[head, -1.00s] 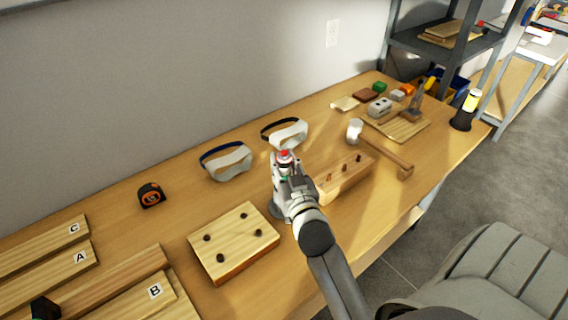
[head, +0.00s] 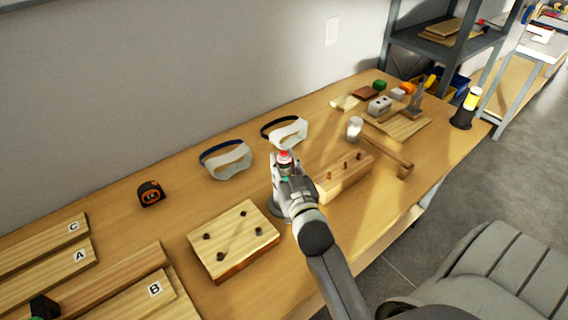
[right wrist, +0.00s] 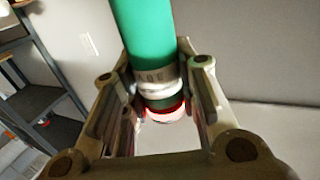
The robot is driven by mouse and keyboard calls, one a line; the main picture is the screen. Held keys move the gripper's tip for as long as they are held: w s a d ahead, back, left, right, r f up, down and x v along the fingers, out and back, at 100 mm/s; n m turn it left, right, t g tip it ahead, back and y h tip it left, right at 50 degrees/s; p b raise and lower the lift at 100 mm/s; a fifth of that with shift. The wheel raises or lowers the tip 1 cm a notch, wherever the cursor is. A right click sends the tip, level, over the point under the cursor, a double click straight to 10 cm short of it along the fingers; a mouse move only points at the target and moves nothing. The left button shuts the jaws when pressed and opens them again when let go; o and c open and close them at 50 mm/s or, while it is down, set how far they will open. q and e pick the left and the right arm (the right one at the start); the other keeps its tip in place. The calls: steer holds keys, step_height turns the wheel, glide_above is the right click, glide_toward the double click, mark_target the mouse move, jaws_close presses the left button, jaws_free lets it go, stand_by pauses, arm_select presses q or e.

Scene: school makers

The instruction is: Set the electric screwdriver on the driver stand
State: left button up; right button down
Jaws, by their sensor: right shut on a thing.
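My right gripper (head: 286,172) is shut on the electric screwdriver, above the front middle of the workbench. In the head view, only the red and white top of the screwdriver (head: 284,156) and a bit of green show; the gripper hides the rest. In the right wrist view, its green body (right wrist: 143,35) with pale and red bands runs between the two fingers (right wrist: 160,105). A grey round base, which looks like the driver stand (head: 278,211), shows under the gripper. I cannot tell whether the screwdriver touches it. My left gripper is not in view.
White goggles (head: 228,161), a mallet (head: 382,148) and a tape measure (head: 151,194) lie around. Lettered boards (head: 120,278) fill the left.

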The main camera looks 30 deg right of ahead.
steer(key=shift+f, duration=0.1)
steer(key=c, duration=1.4)
jaws_free()
steer(key=shift+f, duration=0.1)
steer(key=shift+s, duration=0.1)
